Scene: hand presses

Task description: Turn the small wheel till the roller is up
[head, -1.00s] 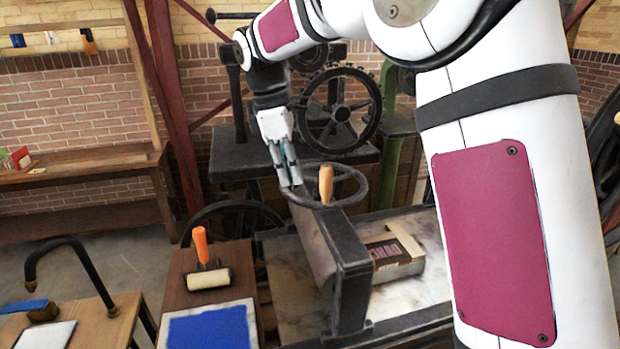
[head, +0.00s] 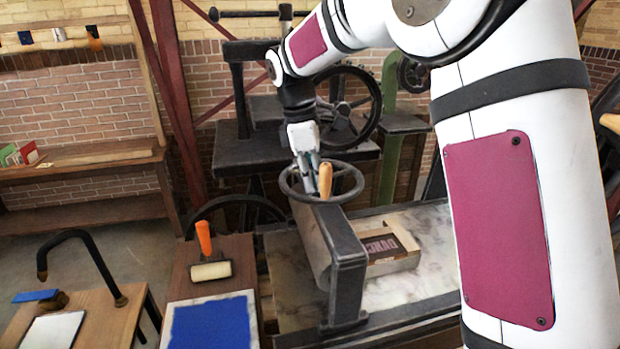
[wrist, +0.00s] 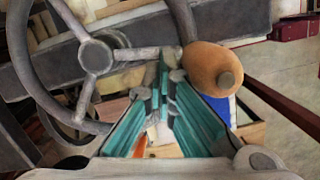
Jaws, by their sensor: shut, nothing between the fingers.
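The small wheel (head: 357,180) is a dark spoked handwheel lying flat on top of the press frame (head: 345,255). Its upright wooden knob (head: 325,181) stands at the near side; wheel (wrist: 95,57) and knob (wrist: 212,70) also show in the wrist view. My gripper (head: 308,172) points down over the wheel, its fingers shut and empty, just left of the knob. In the wrist view the fingertips (wrist: 164,85) lie between hub and knob, over or beside a spoke; contact is unclear. A grey rounded surface under the crossbar looks like the roller (head: 309,243); its height is hard to judge.
A boxed type block (head: 388,250) lies on the press bed (head: 430,240). A hand roller with orange handle (head: 204,238) and a blue inked slab (head: 212,322) are at the left. A larger press with a big wheel (head: 372,105) stands behind. My arm covers the right.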

